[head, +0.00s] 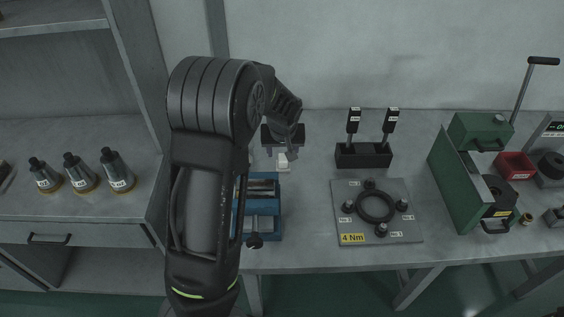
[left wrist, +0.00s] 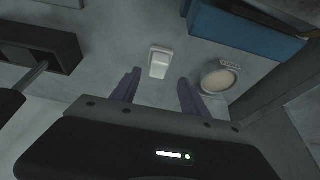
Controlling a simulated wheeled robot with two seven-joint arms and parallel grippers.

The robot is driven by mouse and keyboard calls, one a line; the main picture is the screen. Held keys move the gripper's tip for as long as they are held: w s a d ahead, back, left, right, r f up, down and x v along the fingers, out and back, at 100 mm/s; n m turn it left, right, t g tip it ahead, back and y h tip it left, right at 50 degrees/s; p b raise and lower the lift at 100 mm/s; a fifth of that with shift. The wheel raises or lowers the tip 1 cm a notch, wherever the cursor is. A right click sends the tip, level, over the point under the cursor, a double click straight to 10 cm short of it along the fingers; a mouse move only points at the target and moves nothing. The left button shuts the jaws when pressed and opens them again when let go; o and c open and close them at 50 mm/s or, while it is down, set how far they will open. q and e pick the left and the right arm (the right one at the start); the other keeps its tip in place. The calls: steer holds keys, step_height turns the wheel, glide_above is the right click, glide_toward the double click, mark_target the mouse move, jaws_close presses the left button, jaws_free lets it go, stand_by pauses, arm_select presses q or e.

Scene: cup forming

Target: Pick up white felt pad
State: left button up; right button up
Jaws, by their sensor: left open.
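A small white pad-like block (left wrist: 159,62), which looks like the white felt pad, lies on the grey bench in the left wrist view. It also shows in the head view (head: 283,160), just below my left gripper (head: 283,147). In the left wrist view my left gripper (left wrist: 160,78) is open and empty. Its two dark fingers point toward the block, with the block just beyond the gap between the tips. No contact shows. Height above the bench is hard to tell. My right gripper is not in view.
A round pale disc (left wrist: 220,79) with a label lies right of the block in the left wrist view. A blue vise-like fixture (head: 262,222) is close by. A black tool holder (head: 363,156) and a grey plate with a ring (head: 340,222) stand to the right.

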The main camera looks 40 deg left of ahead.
mark_target(283, 157)
arm_select(q)
steer(key=shift+w+a+f, duration=0.15)
steer(key=shift+w+f, duration=0.05)
steer(key=shift+f, duration=0.3)
steer(key=p+x, duration=0.1)
steer(key=x, duration=0.4)
steer(key=shift+w+f+p, duration=0.1)
steer(key=shift+w+p, duration=0.1)
steer(key=shift+p, duration=0.15)
steer(key=shift+c, duration=0.3)
jaws_close()
